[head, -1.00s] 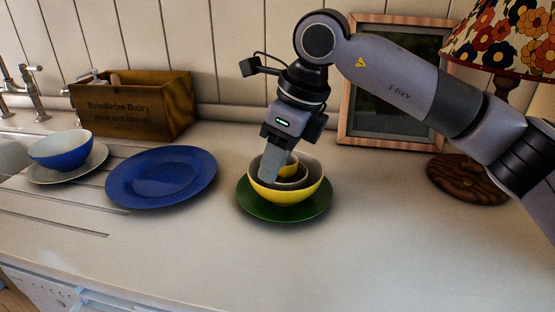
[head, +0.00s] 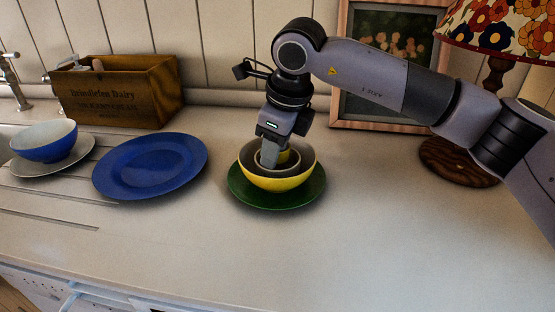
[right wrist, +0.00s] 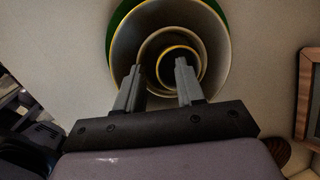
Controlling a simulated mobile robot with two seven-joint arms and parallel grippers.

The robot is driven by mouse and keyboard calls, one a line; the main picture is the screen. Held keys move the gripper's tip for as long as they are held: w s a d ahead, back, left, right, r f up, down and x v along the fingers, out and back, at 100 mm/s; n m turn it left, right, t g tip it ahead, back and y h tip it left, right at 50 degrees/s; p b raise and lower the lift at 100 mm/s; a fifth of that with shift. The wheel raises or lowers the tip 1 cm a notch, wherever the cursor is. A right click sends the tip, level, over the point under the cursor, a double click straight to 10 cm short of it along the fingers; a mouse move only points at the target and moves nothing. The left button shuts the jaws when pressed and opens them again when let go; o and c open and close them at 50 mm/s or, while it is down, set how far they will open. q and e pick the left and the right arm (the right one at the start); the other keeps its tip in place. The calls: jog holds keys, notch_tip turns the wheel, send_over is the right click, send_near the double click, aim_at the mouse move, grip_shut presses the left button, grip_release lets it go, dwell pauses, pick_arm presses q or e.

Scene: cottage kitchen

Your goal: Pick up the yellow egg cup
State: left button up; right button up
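The yellow egg cup (head: 284,156) stands inside a smaller bowl (head: 264,158), nested in a yellow bowl (head: 278,182) on a green plate (head: 315,196). My right gripper (head: 269,164) reaches down into the nested bowls, just left of the cup, and hides part of it. In the right wrist view, the egg cup (right wrist: 193,52) shows as a yellow ring. My right gripper (right wrist: 158,66) is open there, one finger left of the ring and the other overlapping its opening. I cannot tell whether either finger touches the cup. My left gripper is not in view.
A blue plate (head: 150,168) lies to the left, and a blue bowl (head: 45,142) on a white saucer (head: 78,152) beyond it. A wooden crate (head: 125,98), a picture frame (head: 340,70) and a lamp (head: 500,40) stand behind. The front counter is clear.

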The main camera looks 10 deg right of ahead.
grip_shut()
jog(key=shift+r, duration=0.2)
